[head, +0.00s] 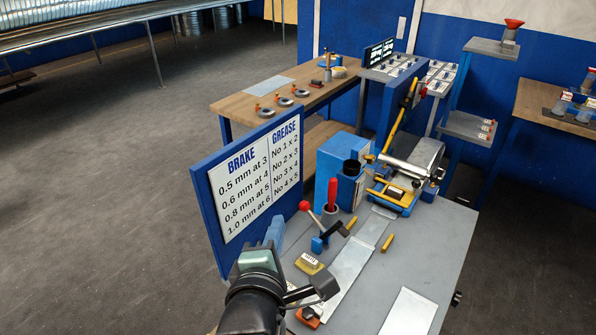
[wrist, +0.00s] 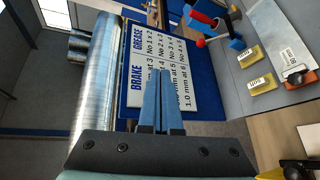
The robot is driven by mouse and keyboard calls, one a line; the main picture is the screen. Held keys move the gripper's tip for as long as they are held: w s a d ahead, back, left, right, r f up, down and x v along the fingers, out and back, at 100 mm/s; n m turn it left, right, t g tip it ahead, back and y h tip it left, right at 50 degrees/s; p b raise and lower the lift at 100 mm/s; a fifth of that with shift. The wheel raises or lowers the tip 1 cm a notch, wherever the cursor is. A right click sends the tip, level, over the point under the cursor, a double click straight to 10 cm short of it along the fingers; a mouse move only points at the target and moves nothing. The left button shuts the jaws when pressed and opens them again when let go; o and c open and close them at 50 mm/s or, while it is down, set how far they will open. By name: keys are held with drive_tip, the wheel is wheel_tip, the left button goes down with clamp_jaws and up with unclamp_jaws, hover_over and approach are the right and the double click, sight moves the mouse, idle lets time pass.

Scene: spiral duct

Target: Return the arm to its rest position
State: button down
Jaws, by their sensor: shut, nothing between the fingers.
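My gripper (wrist: 160,76) shows in the wrist view with its two blue fingers together and nothing between them. In the head view my gripper (head: 276,228) is at the lower centre, at the left edge of the grey workbench (head: 447,247) and in front of the sign board (head: 253,170). The sign lists BRAKE and GREASE settings; in the wrist view the sign board (wrist: 140,58) appears turned sideways behind the fingers. My dark arm covers the bench's near left corner in the head view.
On the bench are a yellow labelled block (head: 308,263), a red-handled tool (head: 332,194), a blue box (head: 340,165), a yellow-and-blue machine (head: 394,193) and metal sheets (head: 348,272). A wooden table (head: 235,104) stands behind. The floor at left is clear.

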wheel_tip(320, 180, up, 26)
drive_tip(key=s+d+m+t, duration=0.2)
drive_tip(key=m+t, duration=0.5)
drive_tip(key=m, duration=0.4)
drive_tip(key=s+r+m+t, duration=0.2)
drive_tip(key=s+r+m, duration=0.2)
drive_tip(key=r, duration=0.3)
drive_tip(key=s+d+r+m+t+y, duration=0.1)
drive_tip(key=s+r+m+t, duration=0.2)
drive_tip(key=s+r, duration=0.3)
wheel_tip(320, 180, up, 2)
drive_tip(key=shift+d+r+m+y, duration=0.1)
drive_tip(key=shift+d+m+y, duration=0.15)
drive_tip(key=shift+m, duration=0.55)
drive_tip(key=shift+s, duration=0.1)
